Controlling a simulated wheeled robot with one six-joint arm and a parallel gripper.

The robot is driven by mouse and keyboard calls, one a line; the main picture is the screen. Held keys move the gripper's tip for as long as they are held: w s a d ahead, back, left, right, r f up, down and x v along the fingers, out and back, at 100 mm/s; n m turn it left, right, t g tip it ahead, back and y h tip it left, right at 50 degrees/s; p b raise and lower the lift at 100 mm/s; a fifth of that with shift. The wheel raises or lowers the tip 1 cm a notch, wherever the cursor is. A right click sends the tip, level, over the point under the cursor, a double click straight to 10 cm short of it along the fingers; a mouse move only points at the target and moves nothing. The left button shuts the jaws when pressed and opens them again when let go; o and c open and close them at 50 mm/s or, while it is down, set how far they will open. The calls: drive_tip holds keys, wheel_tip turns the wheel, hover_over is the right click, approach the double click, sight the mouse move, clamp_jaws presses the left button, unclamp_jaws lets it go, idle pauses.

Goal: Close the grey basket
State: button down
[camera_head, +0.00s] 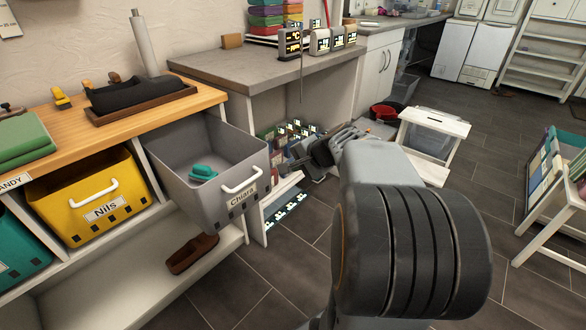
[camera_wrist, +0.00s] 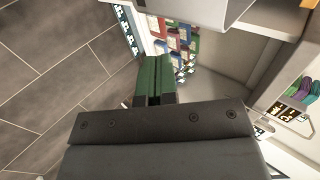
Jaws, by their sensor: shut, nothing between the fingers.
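The grey basket (camera_head: 228,190), labelled "Chiara", is pulled out from the shelf unit and juts past its front edge. It has a white handle (camera_head: 241,181) on its front and a teal item (camera_head: 203,173) inside. My gripper (camera_head: 296,161) is just right of the basket's front, apart from it in the body camera view. In the wrist view, my gripper's green fingers (camera_wrist: 156,62) are together with nothing between them. A grey shape at the top of that view looks like part of the basket, but I cannot be sure.
A yellow basket (camera_head: 92,197) labelled "Nils" sits in the shelf left of the grey one. A brown shoe (camera_head: 192,253) lies on the lower shelf. A white stool (camera_head: 434,124) stands behind my arm. The dark floor at front is clear.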

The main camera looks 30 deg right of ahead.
sight(267, 168)
drive_tip(key=x, duration=0.3)
drive_tip(key=b+x, duration=0.1)
drive_tip(key=x, duration=0.2)
drive_tip(key=w+r+b+x, duration=0.1)
drive_tip(key=x, duration=0.2)
drive_tip(key=shift+a+r, duration=0.1)
drive_tip(key=shift+a, duration=0.1)
drive_tip(key=shift+w+a, duration=0.2)
drive_tip(key=shift+w, duration=0.5)
